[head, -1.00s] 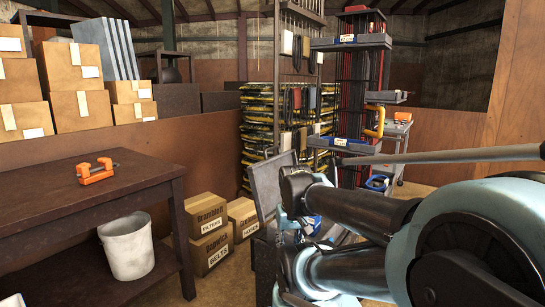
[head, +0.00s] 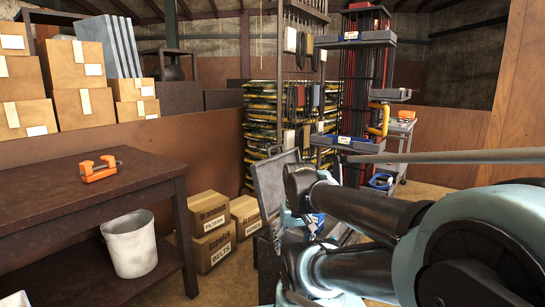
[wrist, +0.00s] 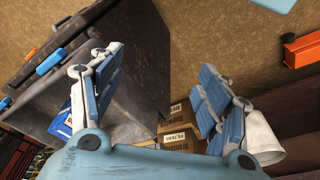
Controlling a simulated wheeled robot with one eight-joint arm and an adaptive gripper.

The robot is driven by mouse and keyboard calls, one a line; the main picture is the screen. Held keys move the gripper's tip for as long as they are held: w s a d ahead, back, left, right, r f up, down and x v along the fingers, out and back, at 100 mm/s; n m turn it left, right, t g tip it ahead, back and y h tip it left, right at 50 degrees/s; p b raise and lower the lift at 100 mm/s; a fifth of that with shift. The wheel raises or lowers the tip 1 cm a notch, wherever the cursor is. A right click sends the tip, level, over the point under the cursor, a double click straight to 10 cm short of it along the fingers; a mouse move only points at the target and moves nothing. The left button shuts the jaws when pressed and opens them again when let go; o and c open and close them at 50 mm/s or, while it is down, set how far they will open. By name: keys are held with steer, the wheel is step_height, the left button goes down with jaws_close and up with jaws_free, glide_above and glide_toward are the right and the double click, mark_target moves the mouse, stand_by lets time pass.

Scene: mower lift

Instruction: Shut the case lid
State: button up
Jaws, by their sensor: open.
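The case stands on the floor in the middle of the head view, partly hidden behind my arm. Its grey lid (head: 273,184) is raised, leaning up steeply. In the wrist view, a dark grey panel of the case (wrist: 138,62) shows behind and beside the left finger, and more of the case lies to the left with a blue and an orange part on it. I cannot tell which panel there is the lid. My gripper (wrist: 158,88) is open and empty, its blue-padded fingers wide apart.
Cardboard boxes (head: 211,229) stand left of the case; they also show between the fingers in the wrist view (wrist: 180,138). A workbench (head: 60,215) with an orange clamp (head: 99,169) and a white bucket (head: 130,244) is at left. Tool racks (head: 362,90) stand behind.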

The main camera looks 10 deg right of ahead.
steer(key=shift+n, duration=0.4)
steer(key=w+r, duration=0.2)
steer(key=r, duration=0.1)
steer(key=w+r, duration=0.1)
steer(key=r, duration=0.1)
steer(key=shift+a+r, duration=0.15)
jaws_close()
steer(key=w+a+r+n+y, duration=0.1)
steer(key=w+r+n, duration=0.2)
steer(key=w+r, duration=0.8)
steer(key=w+r+n, duration=0.2)
steer(key=w+r, duration=0.5)
steer(key=w, duration=0.7)
steer(key=w+a+r+n+y, duration=0.1)
steer(key=w+r+n, duration=0.2)
steer(key=w+r, duration=0.8)
step_height(320, 180, down, 11)
steer(key=shift+w+d, duration=0.4)
steer(key=shift+w, duration=0.05)
